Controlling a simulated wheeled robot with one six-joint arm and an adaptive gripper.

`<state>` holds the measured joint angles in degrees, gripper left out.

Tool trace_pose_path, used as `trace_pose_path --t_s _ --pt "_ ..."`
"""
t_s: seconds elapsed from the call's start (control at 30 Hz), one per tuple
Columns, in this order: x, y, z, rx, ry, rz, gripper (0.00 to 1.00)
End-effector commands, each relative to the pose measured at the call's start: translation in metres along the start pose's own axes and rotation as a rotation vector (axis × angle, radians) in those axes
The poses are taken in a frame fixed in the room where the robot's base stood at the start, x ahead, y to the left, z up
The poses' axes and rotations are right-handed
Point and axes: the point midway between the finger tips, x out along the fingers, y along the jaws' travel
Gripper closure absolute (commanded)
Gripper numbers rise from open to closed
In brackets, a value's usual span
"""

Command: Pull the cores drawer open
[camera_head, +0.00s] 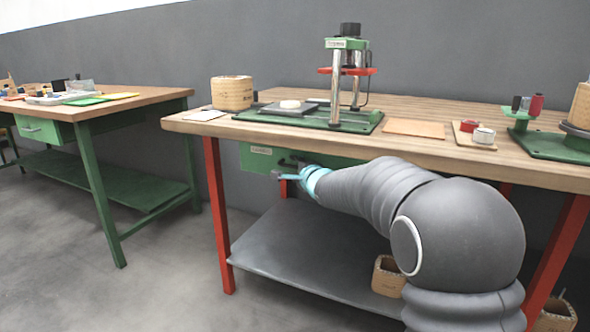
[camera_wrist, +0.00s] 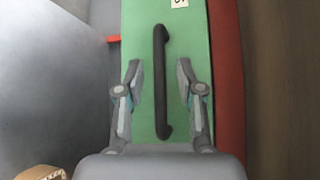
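The green cores drawer (camera_head: 258,158) sits under the wooden top of the near workbench and looks closed. Its green front (camera_wrist: 147,30) fills the middle of the wrist view, with part of a white label at the top. A black bar handle (camera_wrist: 161,80) runs lengthwise on this front. My gripper (camera_wrist: 160,86) is open, with one finger on each side of the handle and a gap on both sides. In the head view my gripper (camera_head: 284,176) is at the drawer front, and my arm hides part of the drawer.
The workbench top (camera_head: 283,96) overhangs the drawer, with a green press (camera_head: 345,80) on it. A red leg (camera_head: 218,215) stands left of my gripper. Open floor lies left.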

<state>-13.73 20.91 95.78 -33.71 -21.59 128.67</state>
Motion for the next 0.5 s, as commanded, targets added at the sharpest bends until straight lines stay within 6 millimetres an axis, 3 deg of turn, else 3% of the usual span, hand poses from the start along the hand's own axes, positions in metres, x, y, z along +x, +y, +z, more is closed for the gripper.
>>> trace_pose_path --t_s 0.33,0.5 --pt "0.0034 0.0003 0.0 0.0 0.0 0.001 0.63" --pt "0.0033 0.0002 0.0001 0.0 0.0 0.001 1.0"
